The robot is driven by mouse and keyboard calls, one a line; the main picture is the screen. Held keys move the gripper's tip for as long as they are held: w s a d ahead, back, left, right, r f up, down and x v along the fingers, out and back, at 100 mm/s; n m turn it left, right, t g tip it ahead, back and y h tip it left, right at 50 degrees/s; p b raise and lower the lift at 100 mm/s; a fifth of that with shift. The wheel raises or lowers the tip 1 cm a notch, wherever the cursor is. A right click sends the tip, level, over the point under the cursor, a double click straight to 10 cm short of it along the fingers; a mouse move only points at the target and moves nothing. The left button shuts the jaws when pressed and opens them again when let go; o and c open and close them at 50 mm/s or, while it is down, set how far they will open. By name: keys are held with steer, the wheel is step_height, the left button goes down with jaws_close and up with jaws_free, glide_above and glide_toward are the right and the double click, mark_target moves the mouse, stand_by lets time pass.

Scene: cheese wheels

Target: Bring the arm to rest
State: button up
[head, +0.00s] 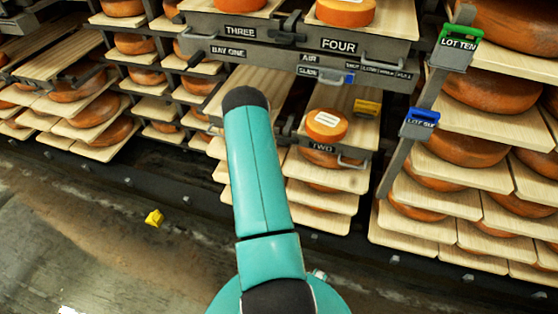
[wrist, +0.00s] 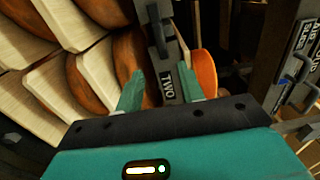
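My arm (head: 258,175) is teal and reaches up and forward from the bottom of the head view toward the shelf front. My gripper is hidden behind the arm there. In the wrist view my gripper (wrist: 161,88) shows two teal fingers standing apart, with nothing held between them. The black label reading TWO (wrist: 169,86) shows between the fingers, behind them. An orange cheese wheel (wrist: 204,70) is just right of the right finger. In the head view what looks like the same small wheel, with a pale label (head: 326,125), sits on the board marked TWO.
Racks of cheese wheels on boards (head: 420,225) fill the back and right. A drawer front marked FOUR (head: 339,45) overhangs above. A green clip (head: 461,34), a blue clip (head: 420,122) and a yellow clip (head: 367,107) stick out. A yellow piece (head: 154,218) lies on the floor, otherwise open at left.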

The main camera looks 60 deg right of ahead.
steer(key=shift+a, duration=0.55)
